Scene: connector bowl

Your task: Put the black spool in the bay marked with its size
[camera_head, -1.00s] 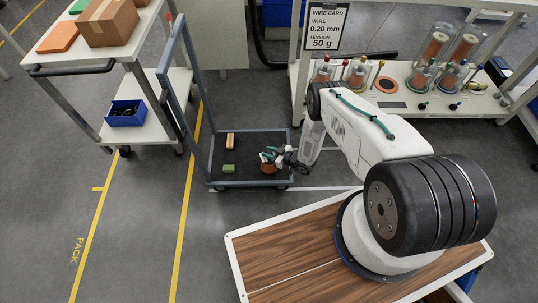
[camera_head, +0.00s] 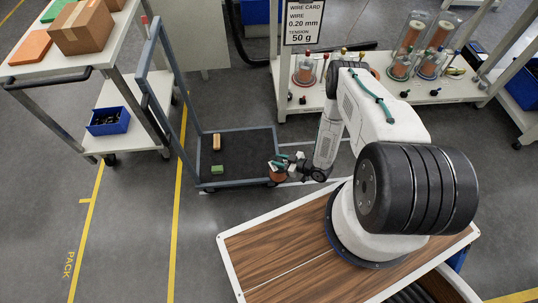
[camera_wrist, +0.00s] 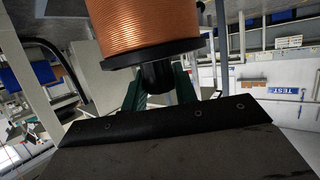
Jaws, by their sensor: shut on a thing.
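My gripper (camera_head: 286,164) is shut on a spool by its black hub; its green fingers show on either side of the hub in the wrist view (camera_wrist: 160,84). The spool (camera_wrist: 145,28) is wound with copper-coloured wire and has a black flange and hub; its top is cut off by the frame. In the head view the spool (camera_head: 278,178) is a small reddish-brown shape at the right front corner of the trolley (camera_head: 262,130). A wire card (camera_head: 303,24) reads wire 0.20 mm, tension 50 g. I cannot make out any size-marked bay.
An orange-brown block (camera_head: 217,142) and a green block (camera_head: 217,169) lie on the trolley's dark deck. A bench (camera_head: 440,95) at the right holds several spools under clear covers. A cart (camera_head: 110,90) with a blue bin (camera_head: 109,122) stands left. Grey floor is open front left.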

